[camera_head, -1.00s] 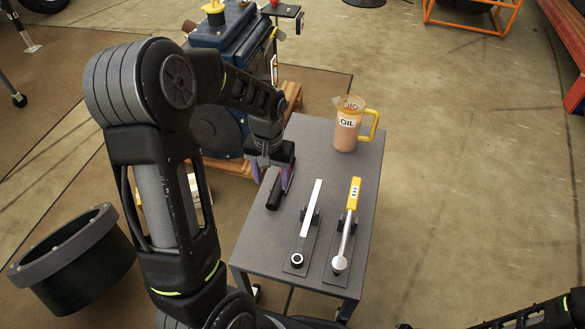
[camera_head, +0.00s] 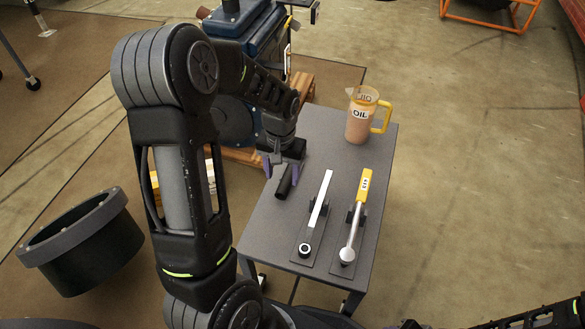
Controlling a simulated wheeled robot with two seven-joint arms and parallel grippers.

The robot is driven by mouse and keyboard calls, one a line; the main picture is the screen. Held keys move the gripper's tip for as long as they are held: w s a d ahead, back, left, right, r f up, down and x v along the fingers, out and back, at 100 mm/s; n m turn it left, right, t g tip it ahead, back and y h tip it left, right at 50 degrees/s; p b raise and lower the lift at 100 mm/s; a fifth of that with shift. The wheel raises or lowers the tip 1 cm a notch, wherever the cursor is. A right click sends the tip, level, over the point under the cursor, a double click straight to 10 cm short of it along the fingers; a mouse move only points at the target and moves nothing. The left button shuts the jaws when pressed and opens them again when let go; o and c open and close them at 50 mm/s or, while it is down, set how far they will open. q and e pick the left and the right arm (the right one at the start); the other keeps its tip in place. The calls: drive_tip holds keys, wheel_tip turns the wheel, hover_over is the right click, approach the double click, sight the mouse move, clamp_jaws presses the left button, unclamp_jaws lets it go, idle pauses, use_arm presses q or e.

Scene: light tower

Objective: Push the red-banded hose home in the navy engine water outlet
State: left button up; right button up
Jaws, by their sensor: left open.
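A short black hose piece (camera_head: 283,187) lies at the left side of the grey table (camera_head: 268,228); no red band shows on it. My left gripper (camera_head: 281,172) is open with purple-tipped fingers pointing down. In the picture one finger is on each side of the hose's far end; I cannot tell whether they touch it. The navy engine (camera_head: 259,28) stands behind the table, partly covered by my left arm and cut by the top edge. Its water outlet cannot be made out. My right arm enters at the bottom right corner; its gripper is not clearly visible.
An oil jug (camera_head: 359,125) with a yellow handle stands at the table's far end. A white-handled tool (camera_head: 320,200) and a yellow-handled tool (camera_head: 363,190) lie on holders to the right of the hose. A black tub (camera_head: 85,250) is on the floor at left.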

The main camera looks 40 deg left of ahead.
sight(283, 186)
use_arm(q)
wheel_tip(283, 186, down, 5)
drive_tip(key=shift+d+b, duration=0.15)
drive_tip(key=shift+b, duration=0.75)
drive_tip(key=shift+c, duration=0.3)
clamp_jaws()
